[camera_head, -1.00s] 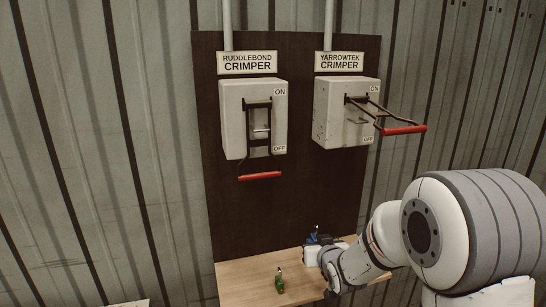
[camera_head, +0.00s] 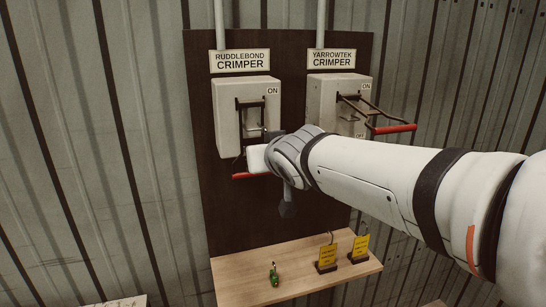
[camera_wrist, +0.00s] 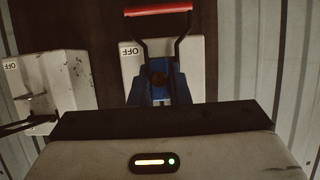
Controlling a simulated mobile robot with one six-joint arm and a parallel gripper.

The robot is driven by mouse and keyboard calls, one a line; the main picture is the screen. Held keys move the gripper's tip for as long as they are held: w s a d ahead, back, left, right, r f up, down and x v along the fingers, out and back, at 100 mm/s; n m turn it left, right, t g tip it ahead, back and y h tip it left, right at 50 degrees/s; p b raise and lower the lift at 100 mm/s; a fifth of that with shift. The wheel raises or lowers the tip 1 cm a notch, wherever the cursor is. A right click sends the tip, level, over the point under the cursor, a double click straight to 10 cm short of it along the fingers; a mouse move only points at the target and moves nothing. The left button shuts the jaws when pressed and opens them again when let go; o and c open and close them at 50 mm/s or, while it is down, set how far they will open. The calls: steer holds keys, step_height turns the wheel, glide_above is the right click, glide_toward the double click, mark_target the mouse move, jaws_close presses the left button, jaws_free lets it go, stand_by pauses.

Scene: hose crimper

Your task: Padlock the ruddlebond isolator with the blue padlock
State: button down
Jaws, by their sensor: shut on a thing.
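The ruddlebond isolator (camera_head: 231,115) is a grey box at the left of the dark board, under its name plate (camera_head: 240,60). Its red-ended handle (camera_head: 251,176) hangs down on the OFF side. My gripper (camera_head: 257,158) is at the lower front of this box and hides part of it. In the wrist view the blue padlock (camera_wrist: 160,95) is held in my shut gripper, in front of the handle's bars. The wrist view shows the box upside down, with the red grip (camera_wrist: 158,10) at the top. Whether the shackle passes through anything cannot be told. The head view hides the padlock.
The yarrowtek isolator (camera_head: 325,95) stands to the right, its red-ended handle (camera_head: 394,129) sticking outward near my arm. On the wooden shelf (camera_head: 300,284) below are a green padlock (camera_head: 274,275) and two yellow tags (camera_head: 327,257) (camera_head: 360,248). The shelf's left end is clear.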

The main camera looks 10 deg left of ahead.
steer(key=shift+w+a+p, duration=0.4)
steer(key=shift+w+a, duration=0.3)
steer(key=shift+w, duration=0.45)
steer(key=shift+w+a+p, duration=0.4)
steer(key=shift+w+a, duration=0.35)
steer(key=shift+w, duration=0.4)
steer(key=shift+w+a+p, duration=0.4)
steer(key=shift+w+a, duration=0.3)
steer(key=shift+w, duration=0.45)
steer(key=shift+f+b, duration=0.95)
steer(key=shift+b, duration=0.1)
steer(key=c, duration=1.3)
jaws_free()
